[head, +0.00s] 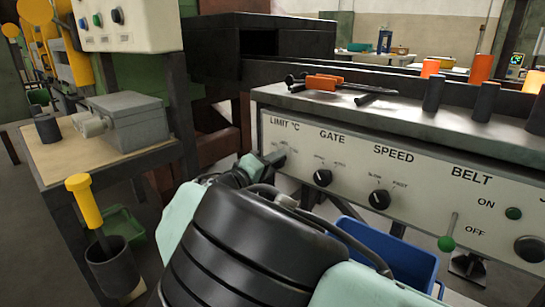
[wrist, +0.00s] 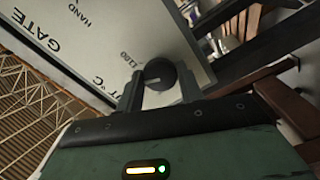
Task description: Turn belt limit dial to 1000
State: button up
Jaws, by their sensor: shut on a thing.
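The belt limit dial (wrist: 160,73) is a round black knob on the pale panel, under the label LIMIT °C in the head view. My gripper (wrist: 161,88) is shut on it, with one finger on each side in the wrist view. The other scale numbers are too hidden or small to read. In the head view my gripper (head: 266,163) is at the panel's left end, and the arm and fingers hide the dial.
The panel (head: 450,205) also carries a gate knob (head: 323,177), a speed knob (head: 380,199), a green-tipped belt lever (head: 446,243) and a green button (head: 513,213). Orange-handled tools (head: 325,82) lie on top. A blue bin (head: 390,255) is below. A workbench (head: 75,160) stands left.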

jog(key=shift+n+p, duration=1.6)
jog(key=shift+n, duration=0.7)
jog(key=o, duration=1)
jog(key=shift+a, duration=0.1)
jog(key=v, duration=1.7)
jog(key=shift+s+p, duration=0.2)
jog(key=shift+p, duration=0.1)
jog(key=shift+a+f, duration=0.1)
